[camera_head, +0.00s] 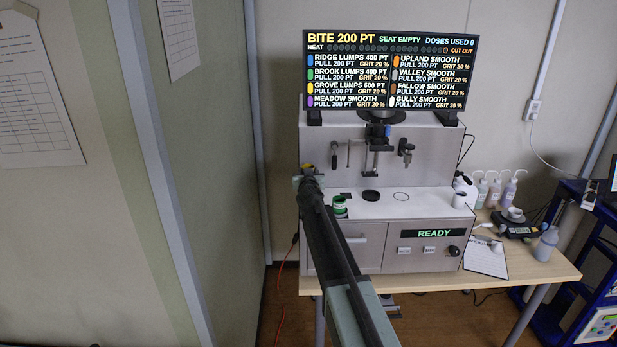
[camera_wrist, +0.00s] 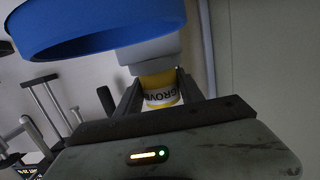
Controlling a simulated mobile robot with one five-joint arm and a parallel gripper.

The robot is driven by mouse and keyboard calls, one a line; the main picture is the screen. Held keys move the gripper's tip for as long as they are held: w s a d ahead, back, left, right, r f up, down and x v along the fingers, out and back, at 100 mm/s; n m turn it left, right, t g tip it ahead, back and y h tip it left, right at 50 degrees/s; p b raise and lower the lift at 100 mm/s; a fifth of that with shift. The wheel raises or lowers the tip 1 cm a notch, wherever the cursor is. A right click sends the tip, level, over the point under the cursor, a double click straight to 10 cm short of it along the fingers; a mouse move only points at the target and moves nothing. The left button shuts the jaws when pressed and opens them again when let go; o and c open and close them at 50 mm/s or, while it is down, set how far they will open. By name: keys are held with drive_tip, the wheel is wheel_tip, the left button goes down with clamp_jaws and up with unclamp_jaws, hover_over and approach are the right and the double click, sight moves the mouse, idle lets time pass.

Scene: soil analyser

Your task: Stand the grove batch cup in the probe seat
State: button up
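The yellow grove batch cup (camera_wrist: 160,90) sits between the fingers of my gripper (camera_wrist: 162,86) in the wrist view, its label facing the camera. The fingers lie close against both its sides. In the head view, a bit of yellow of the cup (camera_head: 308,168) shows at the end of my arm, by my gripper (camera_head: 308,179), at the machine's left side. A black round disc (camera_head: 371,196) lies on the machine deck below the probe head (camera_head: 377,140). I cannot tell for sure that it is the probe seat. The screen (camera_head: 390,70) reads "SEAT EMPTY".
A green cup (camera_head: 340,207) stands on the deck just right of my gripper. A large blue ring (camera_wrist: 90,25) and a grey block (camera_wrist: 150,50) fill the upper wrist view. A white cup (camera_head: 459,201) stands at the deck's right.

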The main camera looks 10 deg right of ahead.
drive_tip(key=c, duration=0.6)
wheel_tip(320, 180, up, 3)
drive_tip(key=p, duration=0.3)
drive_tip(key=shift+r, duration=0.2)
drive_tip(key=shift+f, duration=0.2)
drive_tip(key=s+d, duration=0.6)
drive_tip(key=d, duration=0.6)
drive_tip(key=s+d, duration=0.6)
drive_tip(key=d, duration=0.6)
drive_tip(key=f+b, duration=0.8)
drive_tip(key=shift+s+a+f, duration=0.1)
drive_tip(key=shift+a, duration=0.1)
drive_tip(key=shift+f, duration=0.1)
drive_tip(key=shift+w, duration=0.2)
drive_tip(key=x, duration=0.5)
drive_tip(key=r+x, duration=0.1)
drive_tip(key=x, duration=0.2)
drive_tip(key=shift+w+f+b, duration=0.1)
drive_tip(key=shift+w+b, duration=0.2)
drive_tip(key=shift+b, duration=0.1)
drive_tip(key=shift+s+f+b, duration=0.1)
drive_tip(key=shift+f+b, duration=0.55)
drive_tip(key=shift+s, duration=0.15)
clamp_jaws()
drive_tip(key=o, duration=1.5)
unclamp_jaws()
drive_tip(key=shift+c, duration=0.2)
